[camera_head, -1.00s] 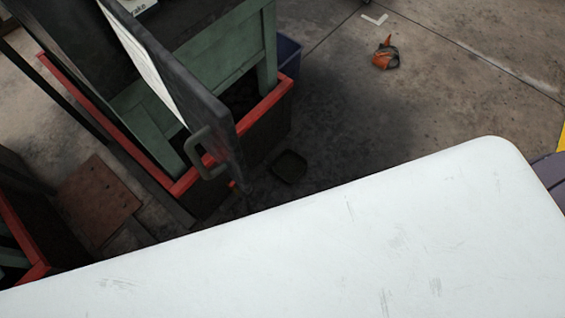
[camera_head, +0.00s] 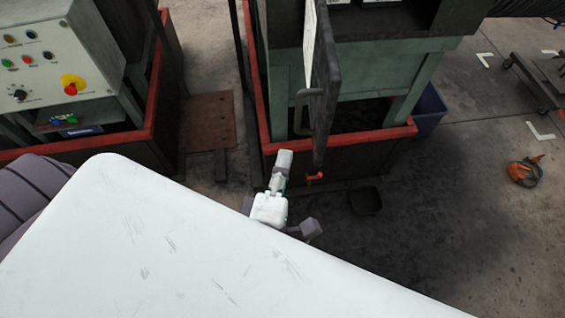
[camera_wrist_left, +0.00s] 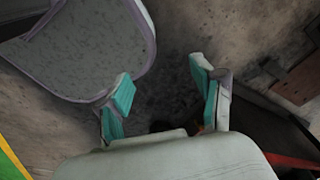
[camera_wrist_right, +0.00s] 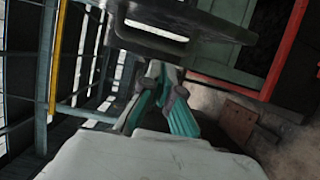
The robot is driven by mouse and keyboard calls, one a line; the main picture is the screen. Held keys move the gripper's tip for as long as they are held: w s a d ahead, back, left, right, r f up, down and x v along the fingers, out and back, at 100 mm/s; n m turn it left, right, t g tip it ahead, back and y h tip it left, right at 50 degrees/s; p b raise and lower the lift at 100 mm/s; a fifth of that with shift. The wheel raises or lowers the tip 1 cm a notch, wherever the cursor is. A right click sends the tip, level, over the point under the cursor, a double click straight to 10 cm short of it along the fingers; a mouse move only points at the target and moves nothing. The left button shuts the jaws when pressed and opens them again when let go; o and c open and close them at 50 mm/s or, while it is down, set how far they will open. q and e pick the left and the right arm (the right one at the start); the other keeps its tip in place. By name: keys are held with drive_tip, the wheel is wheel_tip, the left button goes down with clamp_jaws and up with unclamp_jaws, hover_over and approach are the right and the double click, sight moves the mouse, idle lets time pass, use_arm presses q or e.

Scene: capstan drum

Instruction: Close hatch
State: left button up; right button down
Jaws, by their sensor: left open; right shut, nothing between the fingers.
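The hatch (camera_head: 325,85) is a dark, thick panel standing open, seen almost edge-on in front of the green machine (camera_head: 385,62). A pale sheet covers part of its left face. Its grey bar handle (camera_head: 303,110) sticks out to the left. My right gripper (camera_head: 282,165) is just below the handle in the head view. The right wrist view shows its teal fingers (camera_wrist_right: 162,75) shut and empty, close to the dark slotted handle; contact cannot be told. My left gripper (camera_wrist_left: 163,90) is open and empty above the floor; the head view does not show it.
A red-edged low wall (camera_head: 345,139) surrounds the machine base. A control box (camera_head: 55,60) with buttons stands at left. A blue bin (camera_head: 430,108) is right of the machine. A dark tray (camera_head: 365,201) and an orange object (camera_head: 525,171) lie on the floor; the right floor is mostly clear.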

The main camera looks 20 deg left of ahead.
use_arm(q)
drive_tip(key=shift+s+d+r+p, duration=0.15)
drive_tip(key=shift+s+r+p, duration=0.15)
drive_tip(key=shift+r+p, duration=0.2)
drive_tip(key=shift+s+d+r+p, duration=0.15)
drive_tip(key=shift+s+r+p, duration=0.15)
drive_tip(key=shift+r+p, duration=0.15)
use_arm(e)
drive_tip(key=w+d, duration=0.2)
drive_tip(key=w, duration=0.4)
drive_tip(key=shift+d, duration=0.4)
drive_tip(key=shift+a, duration=0.1)
